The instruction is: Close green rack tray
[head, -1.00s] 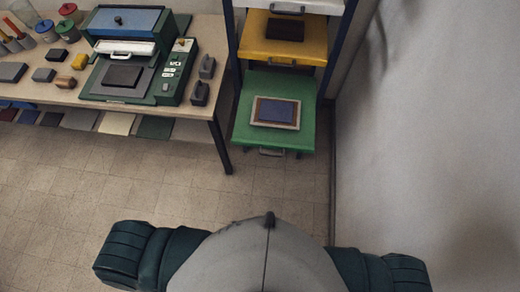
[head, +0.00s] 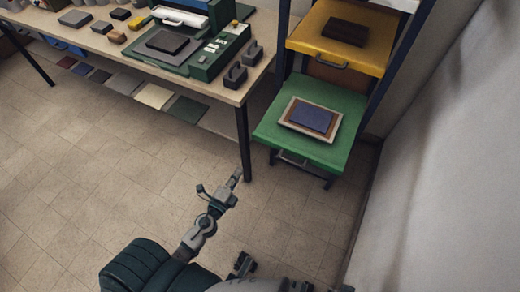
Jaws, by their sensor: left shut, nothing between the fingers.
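The green rack tray (head: 345,150) is pulled out from the lower part of the rack. Its front handle (head: 291,158) faces the open floor. On the tray lies a pale board (head: 288,120) with a brown layer and a blue piece (head: 311,117) on top. My left gripper (head: 236,177) is shut and empty. In the picture it shows left of the tray's front, by the table leg, apart from the tray.
A yellow tray (head: 309,38) holding a dark block (head: 345,33) is out above the green one. A work table (head: 222,92) with a dark leg (head: 243,142) stands left of the rack. A grey wall (head: 450,150) is close on the right. The floor in front is clear.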

